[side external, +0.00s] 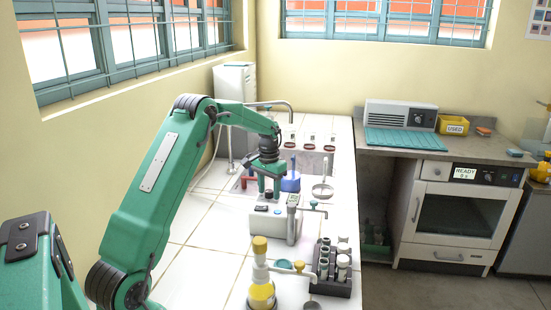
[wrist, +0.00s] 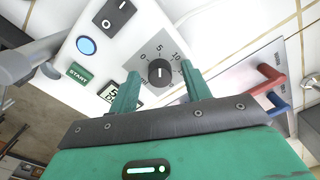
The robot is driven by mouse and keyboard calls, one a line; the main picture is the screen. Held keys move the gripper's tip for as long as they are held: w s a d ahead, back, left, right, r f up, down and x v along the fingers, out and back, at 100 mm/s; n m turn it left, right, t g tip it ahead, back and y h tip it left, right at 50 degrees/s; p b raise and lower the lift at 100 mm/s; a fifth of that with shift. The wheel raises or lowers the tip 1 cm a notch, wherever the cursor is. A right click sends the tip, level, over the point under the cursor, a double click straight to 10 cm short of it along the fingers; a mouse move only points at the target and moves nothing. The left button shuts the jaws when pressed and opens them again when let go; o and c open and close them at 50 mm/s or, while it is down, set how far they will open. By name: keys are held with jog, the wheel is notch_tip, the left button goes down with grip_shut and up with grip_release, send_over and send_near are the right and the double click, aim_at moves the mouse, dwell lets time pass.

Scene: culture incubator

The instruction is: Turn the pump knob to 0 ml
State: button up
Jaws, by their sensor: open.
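The pump (wrist: 100,45) is a white box with a dark round knob (wrist: 159,73) in the wrist view. Marks 0, 5 and 10 are printed around the knob, and its white line appears to point toward the 5. My gripper (wrist: 160,71) is open, with one green finger on each side of the knob and gaps between; I cannot tell its exact height above the panel.
The pump also bears a blue button (wrist: 86,46), a green START label (wrist: 78,73), a black rocker switch and a small display. Red and blue handles (wrist: 272,90) lie to the right. A rack of tubes (side external: 335,265) and a yellow bottle (side external: 261,290) stand in front.

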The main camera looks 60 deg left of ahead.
jog(key=c, duration=1)
jog(key=shift+n, duration=0.3)
jog(key=n, duration=0.4)
jog(key=shift+n, duration=0.4)
jog(key=n, duration=0.4)
jog(key=shift+n, duration=0.4)
jog(key=o, duration=1)
